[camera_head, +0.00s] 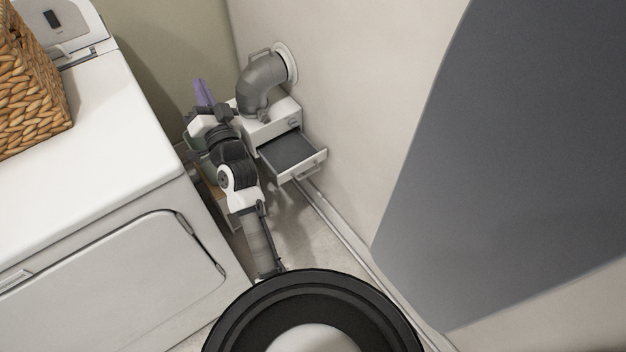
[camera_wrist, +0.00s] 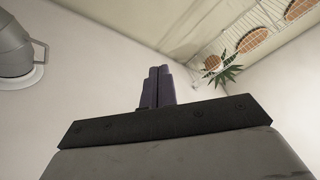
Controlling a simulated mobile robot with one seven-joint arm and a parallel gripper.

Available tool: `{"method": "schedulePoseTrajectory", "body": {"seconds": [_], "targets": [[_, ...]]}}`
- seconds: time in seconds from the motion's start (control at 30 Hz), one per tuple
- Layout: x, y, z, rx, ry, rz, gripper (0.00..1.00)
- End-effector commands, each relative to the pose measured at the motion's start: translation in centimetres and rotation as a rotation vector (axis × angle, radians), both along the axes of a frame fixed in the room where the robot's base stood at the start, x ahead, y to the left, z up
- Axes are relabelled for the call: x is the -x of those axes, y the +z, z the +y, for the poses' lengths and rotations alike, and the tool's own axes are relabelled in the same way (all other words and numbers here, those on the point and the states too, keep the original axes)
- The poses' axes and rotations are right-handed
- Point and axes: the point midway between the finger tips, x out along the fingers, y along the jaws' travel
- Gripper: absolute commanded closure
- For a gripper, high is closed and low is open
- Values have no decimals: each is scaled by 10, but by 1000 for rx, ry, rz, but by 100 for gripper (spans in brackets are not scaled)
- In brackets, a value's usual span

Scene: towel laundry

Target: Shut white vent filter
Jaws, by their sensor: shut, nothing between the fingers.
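The white vent box (camera_head: 268,120) is on the wall in the corner, below a grey duct elbow (camera_head: 259,83). Its filter drawer (camera_head: 290,156) is pulled out toward the lower right, with a dark grey inside and a handle (camera_head: 309,169) on its front. My gripper (camera_head: 203,92) is left of the box, above the arm's end, apart from the drawer. In the wrist view my gripper (camera_wrist: 157,88) points up at bare wall and ceiling, its fingers together and empty. The drawer does not show in the wrist view.
A white machine (camera_head: 95,150) stands close to the left of my arm, with a wicker basket (camera_head: 30,85) on top. A large grey panel (camera_head: 500,150) fills the right side. A plant (camera_wrist: 222,72) hangs near a high rack with baskets (camera_wrist: 254,41).

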Motion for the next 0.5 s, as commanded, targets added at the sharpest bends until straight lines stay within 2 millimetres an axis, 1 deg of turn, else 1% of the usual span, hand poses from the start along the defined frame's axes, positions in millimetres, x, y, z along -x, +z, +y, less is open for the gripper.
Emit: {"method": "schedulePoseTrajectory", "body": {"seconds": [0.03,0.07,0.1,0.17,0.2,0.27,0.3,0.37,0.4,0.5], "targets": [[-4,-44,-7,-58,2,79,100],[-6,-69,-14,-101,-3,123,100],[-8,-103,-25,-161,-16,184,100],[-7,-161,-49,-253,-54,281,100],[-4,-201,-67,-313,-91,346,100],[5,-257,-100,-399,-159,431,100],[12,-290,-122,-446,-211,479,100],[25,-333,-154,-507,-286,535,100],[34,-356,-174,-538,-332,565,100],[53,-398,-213,-594,-430,611,100]]}}
